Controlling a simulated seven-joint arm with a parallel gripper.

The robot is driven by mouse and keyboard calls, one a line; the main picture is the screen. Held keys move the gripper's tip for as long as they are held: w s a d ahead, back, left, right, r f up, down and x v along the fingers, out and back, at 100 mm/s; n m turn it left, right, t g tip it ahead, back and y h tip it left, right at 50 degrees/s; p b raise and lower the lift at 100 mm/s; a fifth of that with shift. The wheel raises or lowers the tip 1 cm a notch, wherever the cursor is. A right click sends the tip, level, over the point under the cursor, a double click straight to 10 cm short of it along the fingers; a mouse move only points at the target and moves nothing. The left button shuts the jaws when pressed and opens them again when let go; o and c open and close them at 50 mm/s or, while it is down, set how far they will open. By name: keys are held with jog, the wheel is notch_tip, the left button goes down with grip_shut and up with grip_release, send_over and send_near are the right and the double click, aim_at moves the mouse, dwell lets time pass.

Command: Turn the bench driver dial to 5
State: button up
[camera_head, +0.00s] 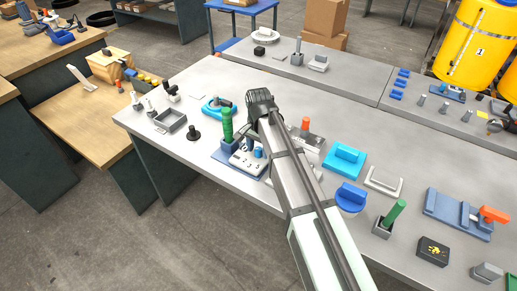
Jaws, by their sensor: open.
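A blue-based unit (220,156) stands near the front edge of the grey bench, with an upright green handle (227,124) at its left. Its pale face carries dark digits, too small to read surely, and a small blue knob (258,152) at the right, which looks like the dial. The knob's setting cannot be read. My gripper (250,140) points down just above this face, close beside the knob and right of the green handle. It is open, and nothing shows between its fingers. My wrist hides part of the unit and whether the fingers touch it.
A cyan clamp-like part (216,105) lies behind the unit, and a small black knob (194,134) stands left of it. An orange-topped part (306,124), a cyan block (345,158) and a blue round knob (351,196) lie to the right. A grey tray (171,121) sits far left.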

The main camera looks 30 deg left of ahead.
jog(key=shift+f, duration=0.2)
jog(key=shift+c, duration=0.3)
grip_shut()
